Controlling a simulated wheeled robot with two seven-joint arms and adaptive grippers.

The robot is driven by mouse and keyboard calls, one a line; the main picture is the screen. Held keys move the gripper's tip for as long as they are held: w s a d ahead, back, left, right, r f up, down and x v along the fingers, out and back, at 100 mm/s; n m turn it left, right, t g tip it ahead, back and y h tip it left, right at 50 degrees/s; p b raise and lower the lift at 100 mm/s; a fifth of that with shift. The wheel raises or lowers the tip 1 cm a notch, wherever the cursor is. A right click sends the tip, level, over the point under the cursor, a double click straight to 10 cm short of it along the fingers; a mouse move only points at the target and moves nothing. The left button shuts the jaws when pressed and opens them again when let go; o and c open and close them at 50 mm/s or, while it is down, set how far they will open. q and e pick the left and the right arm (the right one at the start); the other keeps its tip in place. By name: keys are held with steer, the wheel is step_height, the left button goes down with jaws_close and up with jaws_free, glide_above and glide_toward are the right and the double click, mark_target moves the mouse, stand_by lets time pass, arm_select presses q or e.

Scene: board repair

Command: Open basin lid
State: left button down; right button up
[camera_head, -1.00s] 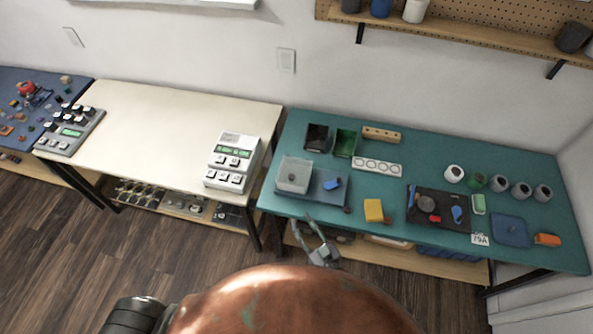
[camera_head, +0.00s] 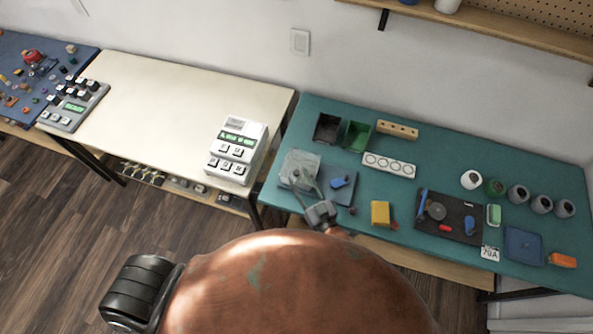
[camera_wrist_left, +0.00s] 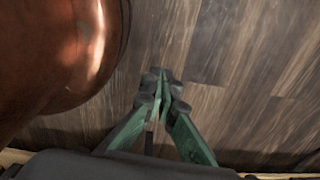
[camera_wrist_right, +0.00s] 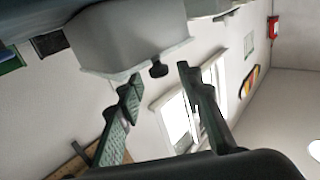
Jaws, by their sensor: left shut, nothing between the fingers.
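The basin (camera_head: 298,166) is a pale grey, see-through box at the left end of the teal table (camera_head: 420,180). In the right wrist view the basin (camera_wrist_right: 130,35) appears upside down, with its lid (camera_wrist_right: 135,62) and a dark knob (camera_wrist_right: 158,70). The lid looks closed on it. My right gripper (camera_head: 307,180) is open at the basin, its fingers partly covering it. In the right wrist view the gripper (camera_wrist_right: 160,76) has the knob between its fingertips, apparently not touching. My left gripper (camera_wrist_left: 160,82) is shut and empty over the wooden floor.
A blue tray piece (camera_head: 341,186) sits right of the basin. Black (camera_head: 327,128) and green (camera_head: 357,138) bins stand behind it. A yellow block (camera_head: 380,213) and a dark tool mat (camera_head: 460,222) lie to the right. A white keypad device (camera_head: 236,150) stands on the cream table.

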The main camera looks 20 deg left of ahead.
mark_target(298, 175)
steer(key=shift+x, duration=1.2)
steer(key=shift+w+a, duration=0.15)
steer(key=shift+w, duration=0.1)
steer(key=shift+w+a, duration=0.1)
steer(key=shift+a, duration=0.05)
steer(key=c, duration=0.5)
arm_select(q)
steer(key=shift+w+d, duration=0.1)
steer(key=shift+w, duration=0.6)
arm_select(e)
jaws_close()
